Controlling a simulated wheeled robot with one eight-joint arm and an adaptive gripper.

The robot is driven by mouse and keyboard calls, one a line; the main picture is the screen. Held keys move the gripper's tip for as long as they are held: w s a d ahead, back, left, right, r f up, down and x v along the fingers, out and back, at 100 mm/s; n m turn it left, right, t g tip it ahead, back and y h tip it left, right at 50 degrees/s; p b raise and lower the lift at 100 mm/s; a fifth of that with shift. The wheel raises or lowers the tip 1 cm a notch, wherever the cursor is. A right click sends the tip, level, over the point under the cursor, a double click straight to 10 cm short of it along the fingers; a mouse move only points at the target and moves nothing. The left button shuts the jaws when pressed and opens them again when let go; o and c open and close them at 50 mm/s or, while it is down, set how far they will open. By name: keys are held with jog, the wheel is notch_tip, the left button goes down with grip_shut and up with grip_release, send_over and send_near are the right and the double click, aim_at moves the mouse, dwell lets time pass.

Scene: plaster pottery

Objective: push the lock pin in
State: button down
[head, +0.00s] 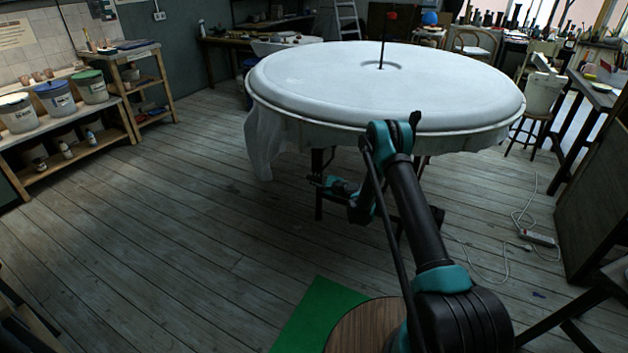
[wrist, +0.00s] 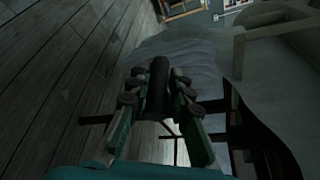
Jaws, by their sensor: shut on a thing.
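A dark round cylinder (wrist: 157,88), which looks like the lock pin, stands between the fingers of my gripper (wrist: 156,84) in the wrist view. The teal and black fingers are shut on it from both sides. In the head view my gripper (head: 320,181) is low, under the front edge of the big round table (head: 300,85), near its dark legs. The pin is too small to make out there. The pin's far end and any hole for it cannot be told in either view.
The table has a thick pale top and a hanging cloth (head: 264,145) at its left. A thin rod with a red top (head: 391,15) stands at its middle. A power strip (head: 537,237) and cable lie on the floor at right. The floor at left is clear.

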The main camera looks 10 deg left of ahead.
jog(key=shift+r, duration=0.1)
jog(key=shift+r, duration=2.05)
jog(key=c, duration=1.4)
grip_release()
jog(key=shift+d, duration=0.1)
jog(key=v, duration=0.7)
jog(key=shift+s, duration=0.2)
jog(key=shift+d+r, duration=0.15)
